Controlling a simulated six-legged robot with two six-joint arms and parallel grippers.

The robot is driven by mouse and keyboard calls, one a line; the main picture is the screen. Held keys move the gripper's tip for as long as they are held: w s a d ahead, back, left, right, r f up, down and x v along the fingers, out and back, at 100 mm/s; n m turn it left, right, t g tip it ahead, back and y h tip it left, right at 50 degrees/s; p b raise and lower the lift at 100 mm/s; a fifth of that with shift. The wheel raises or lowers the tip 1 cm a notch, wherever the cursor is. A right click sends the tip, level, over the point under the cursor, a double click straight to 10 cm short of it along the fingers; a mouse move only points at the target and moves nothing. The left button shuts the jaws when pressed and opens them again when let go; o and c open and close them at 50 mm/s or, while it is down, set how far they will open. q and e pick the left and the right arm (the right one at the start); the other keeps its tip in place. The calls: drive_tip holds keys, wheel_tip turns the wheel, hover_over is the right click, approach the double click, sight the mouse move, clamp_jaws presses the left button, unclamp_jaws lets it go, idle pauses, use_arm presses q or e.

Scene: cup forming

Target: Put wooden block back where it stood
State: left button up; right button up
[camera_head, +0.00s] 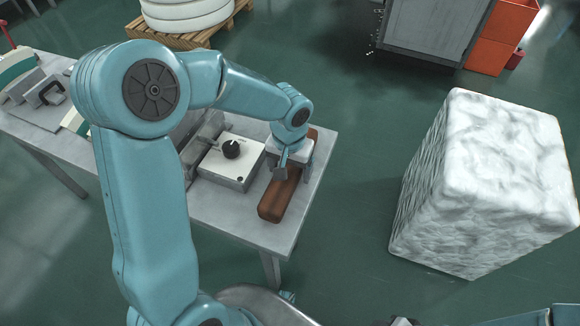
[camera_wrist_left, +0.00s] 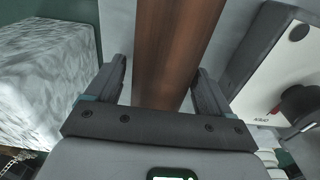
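The wooden block (camera_head: 274,205) is long and reddish brown. It lies on the right end of the grey table (camera_head: 225,217), beside a white control box with a black knob (camera_head: 231,160). My left gripper (camera_head: 286,170) is over the far part of the block and hides some of it. In the left wrist view, the block (camera_wrist_left: 172,50) runs between the two fingers of the left gripper (camera_wrist_left: 163,85). The fingers are apart, with a narrow gap on the left side; contact on the right side is unclear.
A large white rough-surfaced block (camera_head: 490,185) stands on the floor to the right, apart from the table. A pallet with white rings (camera_head: 188,15) is behind. Orange bins (camera_head: 500,40) and a grey cabinet (camera_head: 432,35) stand at the back right.

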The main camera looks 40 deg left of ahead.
sight(290, 167)
use_arm(q)
drive_tip(key=shift+r, duration=0.5)
wheel_tip(290, 167, up, 11)
drive_tip(key=p, duration=0.1)
drive_tip(key=shift+s+r, duration=0.2)
drive_tip(key=shift+s, duration=0.05)
drive_tip(key=shift+d, duration=0.1)
idle(0.3)
